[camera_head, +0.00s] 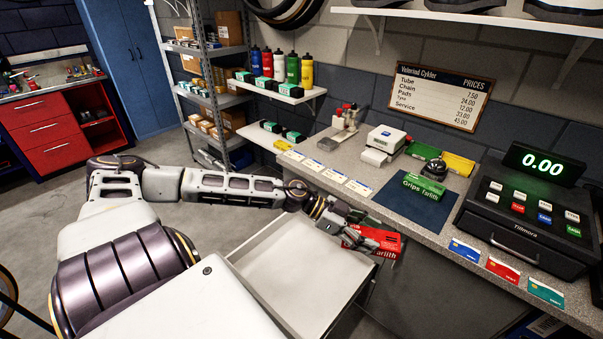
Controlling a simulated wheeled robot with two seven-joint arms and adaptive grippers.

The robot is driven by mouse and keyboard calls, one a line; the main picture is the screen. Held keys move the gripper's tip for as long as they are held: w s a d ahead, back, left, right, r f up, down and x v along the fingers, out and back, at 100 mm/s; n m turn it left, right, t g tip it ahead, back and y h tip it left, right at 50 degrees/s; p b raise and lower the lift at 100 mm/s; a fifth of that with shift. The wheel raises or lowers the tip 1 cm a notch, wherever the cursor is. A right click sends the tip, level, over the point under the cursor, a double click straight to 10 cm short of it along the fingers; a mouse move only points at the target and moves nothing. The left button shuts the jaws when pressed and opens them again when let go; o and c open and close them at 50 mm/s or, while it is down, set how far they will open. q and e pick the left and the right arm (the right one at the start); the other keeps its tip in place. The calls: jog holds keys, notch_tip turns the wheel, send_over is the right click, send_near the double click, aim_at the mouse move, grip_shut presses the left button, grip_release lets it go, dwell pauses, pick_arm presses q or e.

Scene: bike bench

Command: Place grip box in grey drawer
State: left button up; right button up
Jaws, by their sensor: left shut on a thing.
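My left gripper (352,229) is shut on a red box (384,239) with white lettering ending in "arlith". It holds the box over the right rim of the open grey drawer (290,268). The drawer's visible inside is pale and empty; my left arm hides part of its left side. A green box (424,187) marked "Grips Tarlith" lies on the dark blue mat (409,206) on the counter, behind and right of the gripper. I do not see my right gripper.
The counter (340,172) carries a card reader (383,144), a bell (434,168), a cash register (525,210) and several cards along its front edge. A shelf with bottles (279,66) is behind. Open floor (150,155) lies to the left.

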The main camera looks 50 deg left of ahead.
pick_arm(q)
jog(key=shift+w+d+f+n+t+y, duration=0.1)
jog(key=shift+f+n+t+y, duration=0.55)
jog(key=shift+n+t, duration=0.2)
jog(key=shift+w+d+f+n+t+y, duration=0.1)
jog(key=shift+f+n+t+y, duration=0.45)
jog(key=shift+f+n+t, duration=0.25)
jog(key=shift+f+n+t+y, duration=0.35)
jog(key=shift+f+n+y, duration=0.1)
jog(key=shift+n, duration=0.1)
jog(key=w+d+f+n+t+y, duration=0.1)
jog(key=d+f+n+t+y, duration=0.2)
jog(key=f+n+y, duration=0.3)
jog(key=shift+w+d+f+n+y, duration=0.15)
jog(key=shift+d+n+y, duration=0.45)
jog(key=shift+n+y, duration=0.35)
jog(key=shift+a, duration=0.15)
jog(key=shift+s+a+f+y, duration=0.1)
jog(key=shift+a+f+y, duration=0.1)
jog(key=shift+a, duration=0.5)
jog(key=shift+s+a+f+y, duration=0.1)
jog(key=shift+a+f+y, duration=0.1)
jog(key=shift+a, duration=0.45)
